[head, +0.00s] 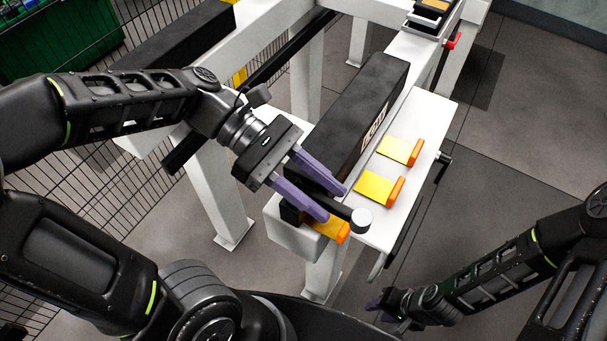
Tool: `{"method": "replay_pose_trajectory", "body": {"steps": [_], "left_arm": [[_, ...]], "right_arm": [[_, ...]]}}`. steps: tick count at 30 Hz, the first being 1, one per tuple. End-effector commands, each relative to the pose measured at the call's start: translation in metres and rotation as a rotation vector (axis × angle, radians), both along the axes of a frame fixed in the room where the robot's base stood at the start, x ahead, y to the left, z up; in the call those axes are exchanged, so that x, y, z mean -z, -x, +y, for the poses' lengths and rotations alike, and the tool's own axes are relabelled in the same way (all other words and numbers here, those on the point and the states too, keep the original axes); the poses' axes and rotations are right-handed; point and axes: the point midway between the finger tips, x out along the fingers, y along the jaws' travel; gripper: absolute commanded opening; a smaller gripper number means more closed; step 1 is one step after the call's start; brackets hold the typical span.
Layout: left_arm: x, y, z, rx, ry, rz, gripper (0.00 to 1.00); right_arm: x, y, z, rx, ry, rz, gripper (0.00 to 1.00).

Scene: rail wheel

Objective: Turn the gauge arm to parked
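The gauge arm appears to be the short black bar with a pale round knob (361,220) at the near end of the white beam (420,185). My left gripper (336,204) reaches over it from the left. Its two purple fingers are spread apart, one on each side of the dark bar just left of the knob. I cannot tell whether they touch it.
A long black block (365,105) with a white label lies along the beam. Yellow plates with orange ends (381,187) sit beside it, one partly under the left gripper. A red-tipped lever (453,41) and black trays (433,18) are at the far end.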

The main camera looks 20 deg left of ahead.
Motion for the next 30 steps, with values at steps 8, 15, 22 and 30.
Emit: {"method": "replay_pose_trajectory", "body": {"steps": [8,15,22,30], "left_arm": [[-0.006,-0.002,0.009,0.001,-0.002,-0.011,0.36],[-0.011,-0.004,0.024,0.005,0.004,-0.005,0.36],[-0.022,-0.008,0.047,0.005,0.009,-0.006,0.36],[-0.03,-0.008,0.064,0.008,0.003,-0.011,0.36]], "right_arm": [[0.001,0.0,0.0,0.0,0.0,0.0,0.36],[0.001,0.0,0.0,0.0,0.0,0.0,0.36],[0.001,0.0,0.0,0.0,0.0,0.0,0.36],[0.0,0.0,0.0,0.0,0.0,0.0,0.36]]}}
